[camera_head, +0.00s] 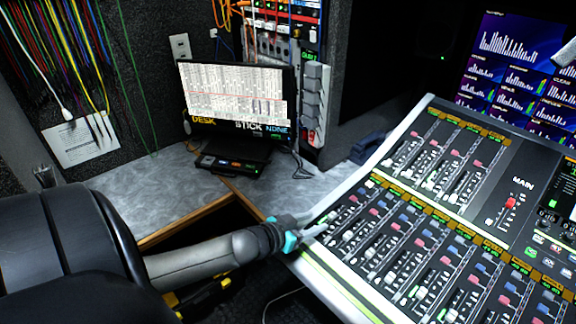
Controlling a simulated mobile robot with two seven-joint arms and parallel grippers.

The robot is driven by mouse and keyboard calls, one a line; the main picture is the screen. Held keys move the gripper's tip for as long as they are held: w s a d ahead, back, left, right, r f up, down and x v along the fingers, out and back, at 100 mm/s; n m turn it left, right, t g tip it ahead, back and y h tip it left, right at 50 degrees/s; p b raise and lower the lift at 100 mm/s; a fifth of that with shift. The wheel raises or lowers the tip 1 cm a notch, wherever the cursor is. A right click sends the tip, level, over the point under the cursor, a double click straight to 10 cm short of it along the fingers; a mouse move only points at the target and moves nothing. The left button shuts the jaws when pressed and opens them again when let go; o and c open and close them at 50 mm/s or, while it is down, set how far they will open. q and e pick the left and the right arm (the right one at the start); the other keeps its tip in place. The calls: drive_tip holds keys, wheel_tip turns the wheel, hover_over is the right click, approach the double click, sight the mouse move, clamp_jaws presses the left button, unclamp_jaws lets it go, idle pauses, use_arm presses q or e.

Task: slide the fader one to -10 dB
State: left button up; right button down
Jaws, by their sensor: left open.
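The large mixing console (358,291) slopes up at the right. Its lower fader bank (395,262) has several slots with white caps, and red and blue buttons above. Fader one is not readable by label. The leftmost slots lie beside my left gripper (305,233), whose fingers partly cover that corner. My left gripper is open, with teal parts at its fingers, at the console's left edge. I cannot tell whether a finger touches a fader cap. The dB marks are too small to read.
An upper fader bank (438,160) and a red-capped MAIN fader (510,203) lie farther up the console. A monitor (236,100) stands on the grey desk (150,188) at the back left. Coloured cables (75,50) hang on the left wall.

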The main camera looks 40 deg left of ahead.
use_arm(q)
drive_tip(key=p+v, duration=0.2)
drive_tip(key=v, duration=0.6)
drive_tip(key=shift+s+r, duration=0.15)
drive_tip(key=shift+s, duration=0.15)
drive_tip(key=shift+d, duration=0.1)
